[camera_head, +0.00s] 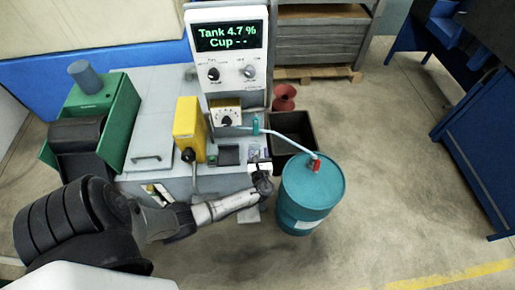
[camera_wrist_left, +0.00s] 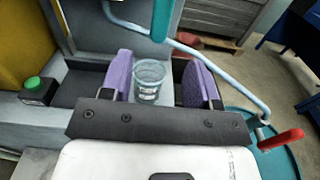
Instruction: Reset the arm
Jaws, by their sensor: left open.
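My left arm reaches in from the left in the head view, and its gripper (camera_head: 262,180) is at the front right corner of the grey machine (camera_head: 150,90), left of the teal drum (camera_head: 311,190). In the left wrist view the two purple fingers (camera_wrist_left: 160,82) are apart. A clear cup (camera_wrist_left: 149,80) shows between them, with a gap on each side. I cannot tell whether it is level with the fingertips or beyond them. A teal vertical tube (camera_wrist_left: 163,18) is above the cup. My right gripper is out of view.
A pale pipe (camera_head: 288,143) runs from the machine to the drum's red handle (camera_head: 316,163). A dark bin (camera_head: 292,128) stands behind the drum. A yellow box (camera_head: 189,125) and a panel reading "Tank 4.7 % Cup - -" (camera_head: 228,38) are on the machine. The floor right of the drum is clear.

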